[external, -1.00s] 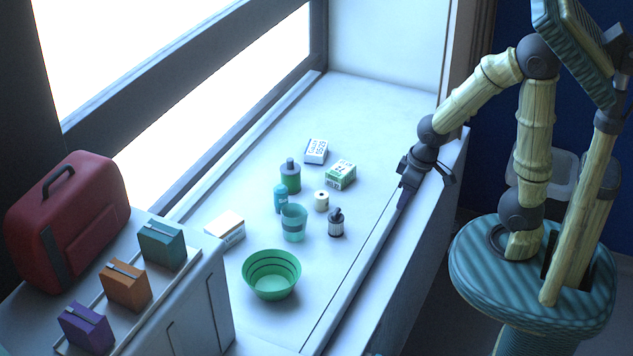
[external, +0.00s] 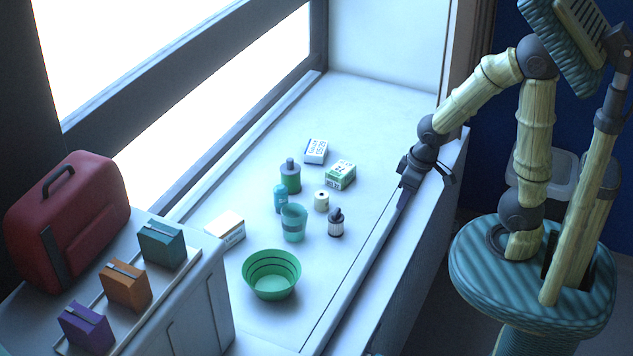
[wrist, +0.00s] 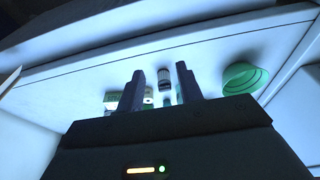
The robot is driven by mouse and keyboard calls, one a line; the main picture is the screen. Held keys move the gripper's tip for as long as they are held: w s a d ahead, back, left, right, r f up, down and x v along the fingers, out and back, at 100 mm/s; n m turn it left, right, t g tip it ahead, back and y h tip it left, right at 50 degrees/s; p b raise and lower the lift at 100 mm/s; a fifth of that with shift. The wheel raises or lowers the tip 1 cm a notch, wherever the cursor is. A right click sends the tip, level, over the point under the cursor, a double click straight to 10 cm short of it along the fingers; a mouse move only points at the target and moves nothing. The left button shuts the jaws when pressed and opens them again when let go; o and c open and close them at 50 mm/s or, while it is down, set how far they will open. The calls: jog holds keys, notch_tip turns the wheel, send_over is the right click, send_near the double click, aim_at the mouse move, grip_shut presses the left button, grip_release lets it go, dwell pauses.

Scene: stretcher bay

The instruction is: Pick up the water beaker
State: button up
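The water beaker (external: 293,223), a translucent teal cup with a darker band, stands upright on the white ledge (external: 375,115), just behind the green bowl. My gripper (external: 408,180) is over the ledge's right edge, to the right of the beaker and well apart from it. In the wrist view my gripper (wrist: 162,74) has its two dark fingers spread with nothing held between them. The beaker cannot be made out clearly there; the right finger may cover it.
Close around the beaker are a blue bottle (external: 280,199), a green-grey bottle (external: 290,177), a small roll (external: 321,201) and a dark-topped bottle (external: 336,223). The green bowl (external: 271,286) is in front. Boxes (external: 340,175) lie behind. A raised rail (external: 358,262) runs along the right edge.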

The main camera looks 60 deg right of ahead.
jog(key=shift+o, duration=0.2)
jog(key=o, duration=0.9)
jog(key=shift+o, duration=0.2)
